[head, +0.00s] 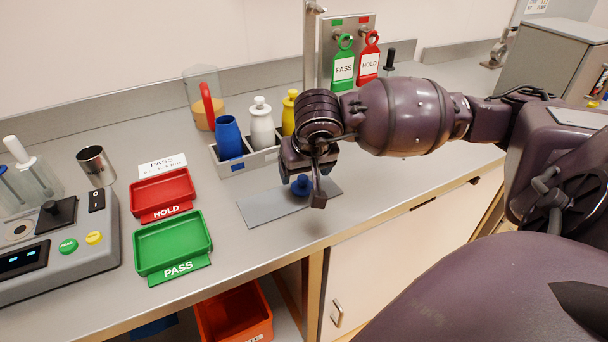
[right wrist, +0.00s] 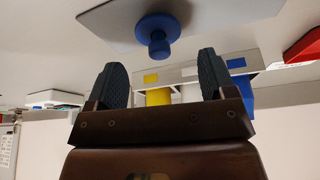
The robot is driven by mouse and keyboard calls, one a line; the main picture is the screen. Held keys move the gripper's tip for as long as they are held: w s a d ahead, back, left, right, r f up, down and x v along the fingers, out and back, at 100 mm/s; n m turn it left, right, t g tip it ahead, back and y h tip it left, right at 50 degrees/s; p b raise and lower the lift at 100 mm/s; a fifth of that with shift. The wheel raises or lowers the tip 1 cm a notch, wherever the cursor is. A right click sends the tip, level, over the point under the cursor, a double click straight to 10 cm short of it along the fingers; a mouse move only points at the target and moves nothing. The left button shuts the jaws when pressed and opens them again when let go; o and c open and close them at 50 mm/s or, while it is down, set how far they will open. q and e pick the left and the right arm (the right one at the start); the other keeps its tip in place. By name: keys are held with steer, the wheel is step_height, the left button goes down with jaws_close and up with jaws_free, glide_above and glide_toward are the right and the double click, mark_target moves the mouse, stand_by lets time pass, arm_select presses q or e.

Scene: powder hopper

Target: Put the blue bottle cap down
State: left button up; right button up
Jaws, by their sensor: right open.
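The blue bottle cap (head: 301,186) rests on a flat grey mat (head: 262,208) near the bench's front edge. In the right wrist view the cap (right wrist: 156,32) stands on the mat (right wrist: 108,18), its narrow knob facing my gripper. My right gripper (head: 303,183) is just above the cap in the head view. In the right wrist view its two dark fingers (right wrist: 160,75) are spread apart with nothing between them, and the cap lies just beyond their tips. The blue bottle (head: 229,138) stands capless in the grey rack. My left gripper is not in view.
The rack (head: 240,164) also holds a white bottle (head: 262,126) and a yellow bottle (head: 289,113), close behind my gripper. Red (head: 163,188) and green (head: 172,242) trays lie to the left. A clear jug (head: 203,97) stands behind. Bench room is free right of the mat.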

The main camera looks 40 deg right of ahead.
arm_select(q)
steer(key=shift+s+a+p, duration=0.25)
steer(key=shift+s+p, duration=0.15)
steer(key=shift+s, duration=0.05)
arm_select(e)
steer(key=v, duration=0.8)
steer(key=shift+s+r, duration=0.2)
steer(key=shift+r, duration=0.1)
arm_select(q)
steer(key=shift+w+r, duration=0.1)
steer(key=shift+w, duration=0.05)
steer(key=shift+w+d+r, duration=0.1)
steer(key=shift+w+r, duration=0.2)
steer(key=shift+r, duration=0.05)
arm_select(e)
steer(key=shift+s, duration=0.1)
